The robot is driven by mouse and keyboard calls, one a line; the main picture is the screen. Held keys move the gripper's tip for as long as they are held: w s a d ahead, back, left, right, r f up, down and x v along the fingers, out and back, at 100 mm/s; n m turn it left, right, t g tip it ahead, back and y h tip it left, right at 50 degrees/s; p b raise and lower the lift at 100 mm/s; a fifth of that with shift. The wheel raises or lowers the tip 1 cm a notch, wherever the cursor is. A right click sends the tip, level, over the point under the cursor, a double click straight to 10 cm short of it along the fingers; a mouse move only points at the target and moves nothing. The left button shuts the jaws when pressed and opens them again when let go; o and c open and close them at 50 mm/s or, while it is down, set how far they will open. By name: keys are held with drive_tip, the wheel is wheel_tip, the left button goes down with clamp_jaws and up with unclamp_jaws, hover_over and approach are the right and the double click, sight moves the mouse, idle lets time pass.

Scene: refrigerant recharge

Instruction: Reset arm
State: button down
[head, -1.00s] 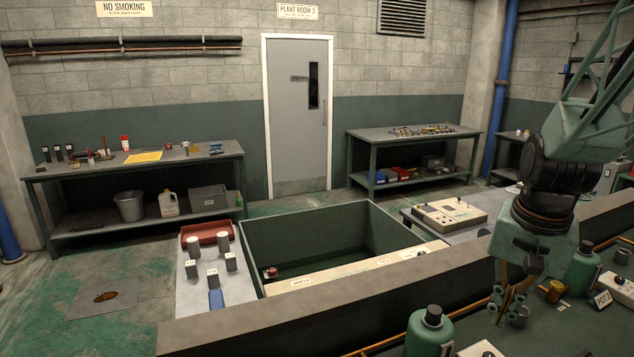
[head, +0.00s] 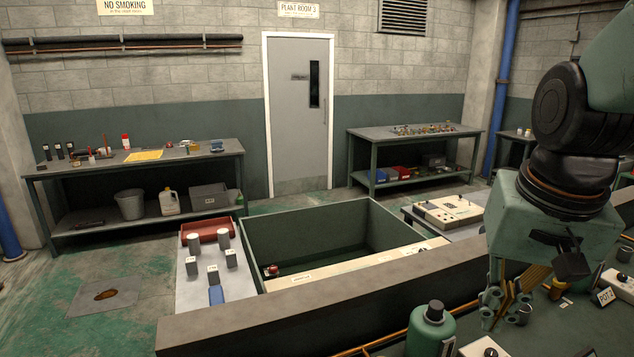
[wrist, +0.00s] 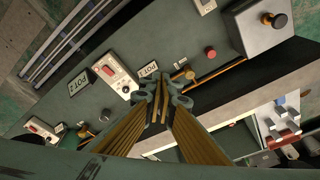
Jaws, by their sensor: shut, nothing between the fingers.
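My gripper (head: 507,308) hangs at the lower right of the head view, above the near bench (head: 385,340). Its fingertips also show in the wrist view (wrist: 164,100), close together with nothing seen between them. In the wrist view it points down over the bench. My wrist and arm fill the right side of the head view. A green bottle with a dark cap (head: 432,328) stands to the left of the gripper, apart from it.
A POT 2 label (head: 605,296) and a white switch box (wrist: 115,73) are on the bench. A box with a knob (wrist: 258,25) stands at the wrist view's top right. A green-walled open pit (head: 330,235) lies beyond the ledge (head: 300,310). The floor at left is mostly clear.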

drive_tip(key=s+a+r+n+b, duration=0.1)
drive_tip(key=s+a+n, duration=0.1)
drive_tip(key=s, duration=0.5)
drive_tip(key=s+a+r+n+t, duration=0.1)
drive_tip(key=s+a+n, duration=0.1)
drive_tip(key=s+a, duration=0.2)
drive_tip(key=shift+s+a+r+b, duration=0.35)
drive_tip(key=shift+s+r+b, duration=0.05)
drive_tip(key=shift+s, duration=1.3)
drive_tip(key=shift+d, duration=0.1)
